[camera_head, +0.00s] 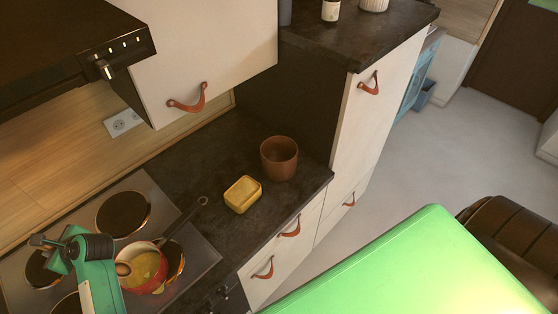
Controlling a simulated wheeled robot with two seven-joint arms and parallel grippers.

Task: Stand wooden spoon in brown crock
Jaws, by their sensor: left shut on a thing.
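The wooden spoon (123,269) shows as a small brown round end over the left side of a red pot (152,285) with a yellow inside. The rest of the spoon is hidden by my left arm. My left gripper (58,252) is at the lower left over the stove, left of the pot, shut on the spoon; its fingertips are hard to make out. The brown crock (279,160) stands upright on the dark counter to the right, well apart from the gripper. My right gripper is not in view.
A yellow rectangular dish (243,194) sits on the counter between stove and crock. The pot's dark handle (183,216) points up and right toward it. A wall cabinet (207,60) hangs above the counter, and a tall cabinet (365,110) stands right of the crock.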

